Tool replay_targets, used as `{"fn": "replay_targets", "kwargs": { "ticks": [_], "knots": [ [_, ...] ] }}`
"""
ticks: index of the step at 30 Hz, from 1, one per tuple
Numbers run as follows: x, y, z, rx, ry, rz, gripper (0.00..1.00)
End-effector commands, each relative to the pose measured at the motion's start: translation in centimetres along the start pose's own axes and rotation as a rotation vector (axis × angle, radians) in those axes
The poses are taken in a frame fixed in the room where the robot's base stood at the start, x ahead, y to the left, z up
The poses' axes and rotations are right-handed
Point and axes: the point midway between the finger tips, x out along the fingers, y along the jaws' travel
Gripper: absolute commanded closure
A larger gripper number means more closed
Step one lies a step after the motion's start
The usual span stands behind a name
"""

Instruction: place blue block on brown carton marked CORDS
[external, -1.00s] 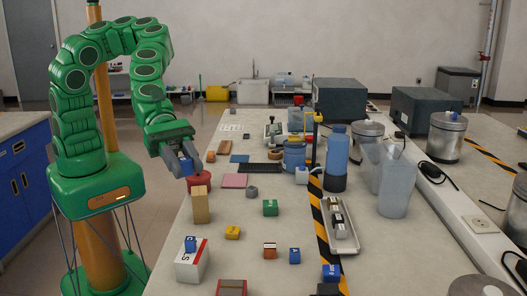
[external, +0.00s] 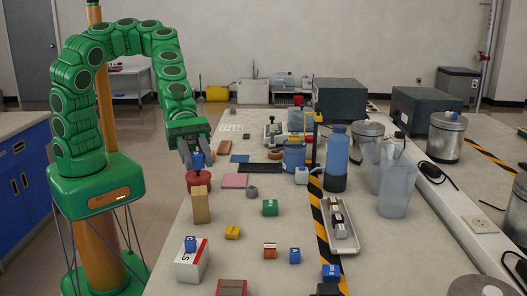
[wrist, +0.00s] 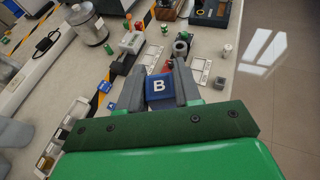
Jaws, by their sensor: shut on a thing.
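A blue block marked B (wrist: 159,88) sits between the two grey fingers of my gripper (wrist: 162,84) in the wrist view. In the external view my gripper (external: 196,157) points down, with the blue block (external: 198,160) between its fingers, above and behind a red round container (external: 200,183). A tan upright block (external: 201,206) stands in front of that container. I cannot read the word CORDS on anything, so I cannot tell which thing is the brown carton.
A white box (external: 186,268) bears another blue block (external: 190,244). Small coloured blocks are scattered on the near table. A metal tray (external: 353,238), a blue bottle (external: 336,155) and clear jugs (external: 397,192) stand right. Bare table lies between the blocks.

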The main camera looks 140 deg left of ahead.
Motion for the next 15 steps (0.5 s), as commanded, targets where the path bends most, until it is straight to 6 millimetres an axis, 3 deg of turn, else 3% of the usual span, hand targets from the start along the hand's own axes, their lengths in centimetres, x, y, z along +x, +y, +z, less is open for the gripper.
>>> {"fn": "replay_targets", "kwargs": {
  "ticks": [15],
  "knots": [
    [-1.2,0.7,-0.7,0.015,0.002,-0.038,0.96]
  ]
}}
